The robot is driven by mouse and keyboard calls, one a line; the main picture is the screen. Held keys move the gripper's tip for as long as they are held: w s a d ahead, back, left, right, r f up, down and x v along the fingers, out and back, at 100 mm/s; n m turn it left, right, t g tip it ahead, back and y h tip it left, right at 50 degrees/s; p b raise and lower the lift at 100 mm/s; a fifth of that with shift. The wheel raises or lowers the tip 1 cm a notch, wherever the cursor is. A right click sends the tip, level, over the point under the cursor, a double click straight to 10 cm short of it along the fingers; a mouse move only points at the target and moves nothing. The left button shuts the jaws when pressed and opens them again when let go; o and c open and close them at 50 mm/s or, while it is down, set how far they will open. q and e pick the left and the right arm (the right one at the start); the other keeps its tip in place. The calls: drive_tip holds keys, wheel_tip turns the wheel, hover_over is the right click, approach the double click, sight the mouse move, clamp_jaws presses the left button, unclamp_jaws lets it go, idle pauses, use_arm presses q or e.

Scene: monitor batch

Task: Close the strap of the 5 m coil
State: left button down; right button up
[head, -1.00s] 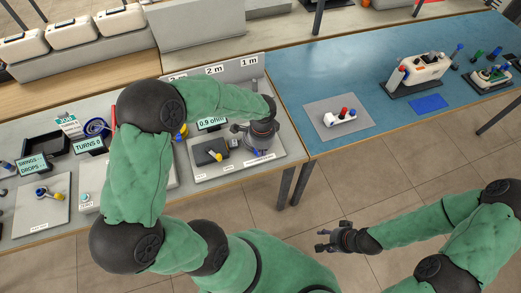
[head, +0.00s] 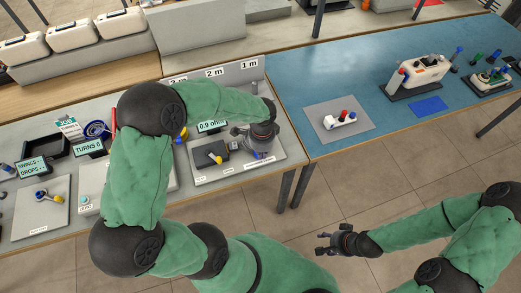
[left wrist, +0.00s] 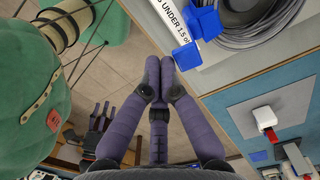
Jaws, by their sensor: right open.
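In the left wrist view a grey wire coil (left wrist: 262,28) lies at the top right. Two blue strap pieces (left wrist: 187,57) are at its left, near a white label. No 5 m marking is readable. My left gripper (left wrist: 160,64) has its purple fingertips together just left of the lower blue piece, with nothing visible between them; contact is unclear. In the head view my left gripper (head: 262,137) is over the right end of the grey-topped bench, hiding most of the coil. My right gripper (head: 323,243) is open and empty above the floor, away from the bench.
A yellow-tipped tool (head: 215,158) lies on the board left of my left gripper. A 0.9 ohm display (head: 211,126) stands behind it. A white block with red and blue parts (head: 341,119) sits on the blue table's grey mat.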

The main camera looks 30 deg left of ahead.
idle(0.4)
use_arm(q)
drive_tip(key=shift+w+a+r, duration=0.2)
drive_tip(key=shift+w+a, duration=0.4)
drive_tip(key=shift+w, duration=0.05)
drive_tip(key=shift+w+a+r, duration=0.15)
drive_tip(key=shift+w+a, duration=0.2)
drive_tip(key=shift+w, duration=0.05)
idle(0.3)
